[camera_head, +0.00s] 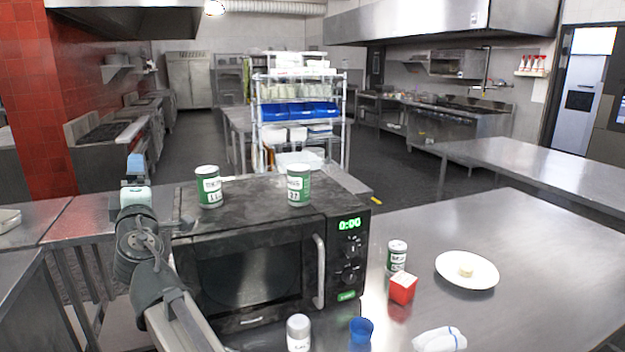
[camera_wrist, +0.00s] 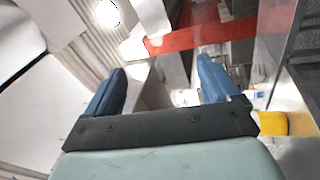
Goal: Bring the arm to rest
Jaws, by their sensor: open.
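My gripper (camera_wrist: 165,88) shows in the wrist view with its two blue fingers spread apart and nothing between them. Beyond the fingers that view shows a tilted picture of the ceiling, a red band and part of the kitchen. In the head view my arm stands at the left, in front of and beside the black microwave (camera_head: 250,276). The blue end of the arm is raised above the level of the microwave top, clear of the cans there.
Two green-and-white cans (camera_head: 208,187) (camera_head: 298,184) stand on the microwave. On the steel table (camera_head: 545,255) are another can (camera_head: 396,257), a red box (camera_head: 402,289), a white plate (camera_head: 451,276) with a small pale item, a blue cup (camera_head: 361,330), a white-lidded jar (camera_head: 299,333) and a white cloth-like item (camera_head: 440,340).

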